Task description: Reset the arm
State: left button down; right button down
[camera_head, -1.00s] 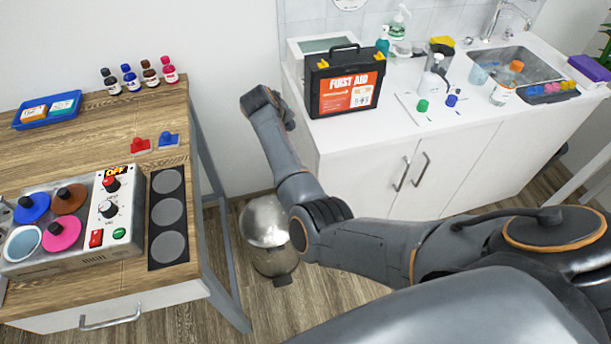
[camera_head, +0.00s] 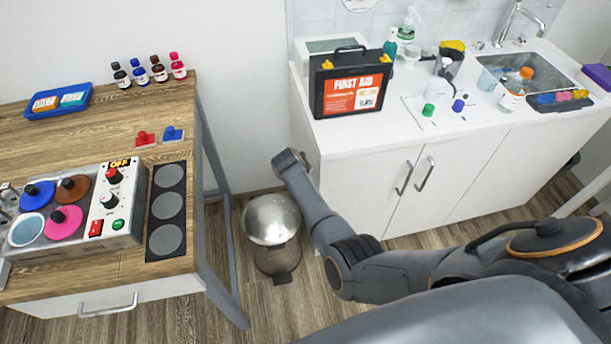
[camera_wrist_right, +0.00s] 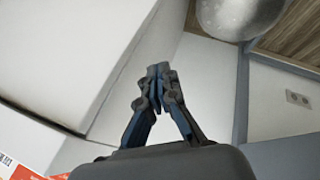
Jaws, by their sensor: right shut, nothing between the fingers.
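My right arm (camera_head: 330,235) reaches in from the right in the head view, with its far end beside the white cabinet's left side, near the bin. Its fingers cannot be made out there. In the right wrist view my right gripper (camera_wrist_right: 159,72) is shut, its dark fingertips together with nothing between them. My left arm and gripper are not in view.
A metal bin (camera_head: 272,225) stands on the floor between the wooden table (camera_head: 100,130) and the white cabinet (camera_head: 375,180). A first aid case (camera_head: 351,95) stands at the counter's left end. A control box (camera_head: 125,205) sits on the table. A sink (camera_head: 535,65) is at the right.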

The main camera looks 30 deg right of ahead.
jog(key=shift+f, duration=0.1)
dwell(0.5)
jog(key=s+a+f+n+g+y, duration=0.1)
jog(key=s+a+f, duration=0.1)
jog(key=s+f, duration=0.95)
jog(key=s+a+f+y, duration=0.2)
jog(key=s+f, duration=0.9)
jog(key=s, duration=0.2)
jog(key=s+f+g, duration=0.1)
jog(key=s+f, duration=0.2)
jog(key=s, duration=1.1)
jog(key=s+f+g+y, duration=0.1)
jog(key=s+f, duration=0.3)
jog(key=s, duration=1.1)
jog(key=shift+s+a+f+m, duration=0.15)
jog(key=shift+f+m, duration=0.1)
jog(key=shift+m, duration=0.05)
